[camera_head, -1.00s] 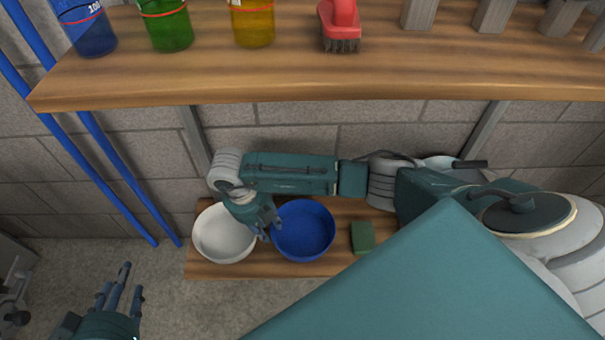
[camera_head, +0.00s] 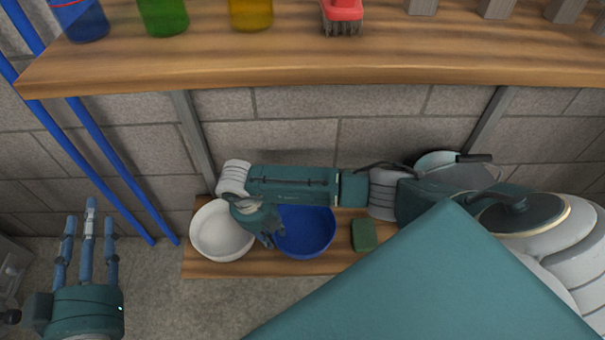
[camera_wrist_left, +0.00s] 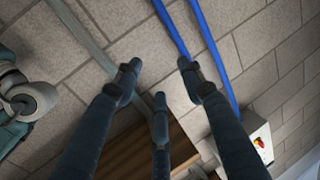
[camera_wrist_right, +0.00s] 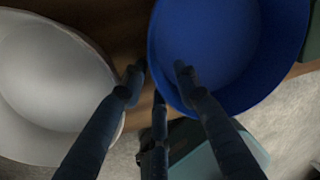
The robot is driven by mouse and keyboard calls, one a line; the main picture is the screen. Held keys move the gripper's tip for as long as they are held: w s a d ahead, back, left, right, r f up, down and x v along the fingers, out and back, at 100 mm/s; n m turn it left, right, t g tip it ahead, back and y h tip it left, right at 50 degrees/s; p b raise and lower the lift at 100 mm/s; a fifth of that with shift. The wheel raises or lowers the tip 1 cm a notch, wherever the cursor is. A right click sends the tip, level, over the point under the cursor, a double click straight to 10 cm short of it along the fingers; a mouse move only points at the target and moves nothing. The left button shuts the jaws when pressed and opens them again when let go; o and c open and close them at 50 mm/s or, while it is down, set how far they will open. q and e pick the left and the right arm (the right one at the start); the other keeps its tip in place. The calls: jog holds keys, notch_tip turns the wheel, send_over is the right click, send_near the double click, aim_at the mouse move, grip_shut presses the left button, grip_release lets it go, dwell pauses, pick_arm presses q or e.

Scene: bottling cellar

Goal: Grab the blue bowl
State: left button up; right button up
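The blue bowl (camera_head: 307,232) stands on the low wooden shelf, right of a white bowl (camera_head: 222,232). My right gripper (camera_head: 270,240) is at the blue bowl's left rim, between the two bowls. In the right wrist view its fingers (camera_wrist_right: 158,77) are spread apart, with one finger over the blue bowl (camera_wrist_right: 215,45) and another on the outer side toward the white bowl (camera_wrist_right: 50,85). Whether they touch the rim cannot be told. My left gripper (camera_head: 90,218) is open and empty at the lower left, away from the shelf.
A green block (camera_head: 363,235) lies right of the blue bowl on the low shelf (camera_head: 225,270). The upper shelf (camera_head: 300,72) holds coloured bottles and a red brush (camera_head: 342,14). Blue pipes (camera_head: 120,180) run down the wall at left. A pan (camera_head: 460,170) is partly hidden behind my right arm.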

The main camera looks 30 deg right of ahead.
grip_shut()
jog(key=shift+r, duration=0.2)
